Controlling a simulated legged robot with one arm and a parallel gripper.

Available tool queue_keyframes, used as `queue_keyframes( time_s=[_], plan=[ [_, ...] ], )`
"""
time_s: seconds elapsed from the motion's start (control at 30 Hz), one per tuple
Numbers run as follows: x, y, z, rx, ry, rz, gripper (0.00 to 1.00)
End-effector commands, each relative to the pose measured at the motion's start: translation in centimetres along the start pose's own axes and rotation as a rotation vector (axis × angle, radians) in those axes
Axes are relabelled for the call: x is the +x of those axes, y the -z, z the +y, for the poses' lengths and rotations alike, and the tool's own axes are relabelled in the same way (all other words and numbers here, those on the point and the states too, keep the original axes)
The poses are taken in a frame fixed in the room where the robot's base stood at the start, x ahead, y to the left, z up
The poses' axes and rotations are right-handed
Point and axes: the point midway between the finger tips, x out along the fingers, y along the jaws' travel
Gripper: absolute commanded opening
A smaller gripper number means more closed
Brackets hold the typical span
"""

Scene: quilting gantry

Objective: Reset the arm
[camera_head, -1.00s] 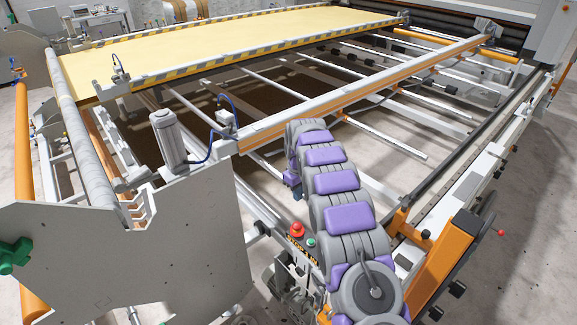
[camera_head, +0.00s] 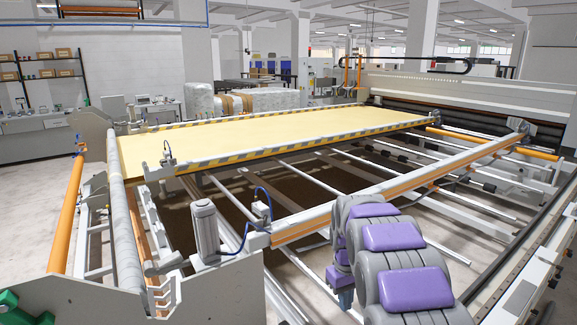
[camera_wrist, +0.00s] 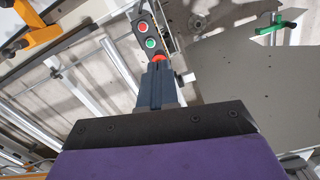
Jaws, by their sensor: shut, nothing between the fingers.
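My arm (camera_head: 400,260), grey with purple pads, rises from the bottom right of the head view and bends over in front of the gantry's near rail. My gripper (camera_wrist: 157,72) shows in the wrist view as two dark fingers close together, shut and empty. Past the fingertips is a small control box (camera_wrist: 139,44) with a red and a green button. A red knob shows right by the tips, partly hidden by them. I cannot tell whether the fingers touch it.
The quilting gantry has a yellow bed (camera_head: 270,135), a white and orange rail (camera_head: 400,190) and a grey motor cylinder (camera_head: 205,232). A grey side plate (camera_wrist: 250,75) with a green handle (camera_wrist: 277,29) fills the wrist view's right. Pale open floor (camera_head: 40,190) lies at far left.

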Motion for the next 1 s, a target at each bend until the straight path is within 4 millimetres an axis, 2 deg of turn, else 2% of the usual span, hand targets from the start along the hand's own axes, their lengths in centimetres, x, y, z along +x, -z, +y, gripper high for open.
queue_keyframes(
  time_s=[0.03,0.2,0.5,0.77,1.0],
  plan=[
    [-0.9,-1.1,-0.3,0.014,-0.001,0.001,0.0],
    [-2.6,-4.8,-1.6,0.059,0.002,-0.01,0.0],
    [-4.8,-11.7,-4.1,0.135,0.012,-0.03,0.0],
    [-5.8,-17.9,-6.6,0.196,0.023,-0.048,0.0],
    [-5.9,-23.6,-9.0,0.25,0.034,-0.063,0.0]
  ],
)
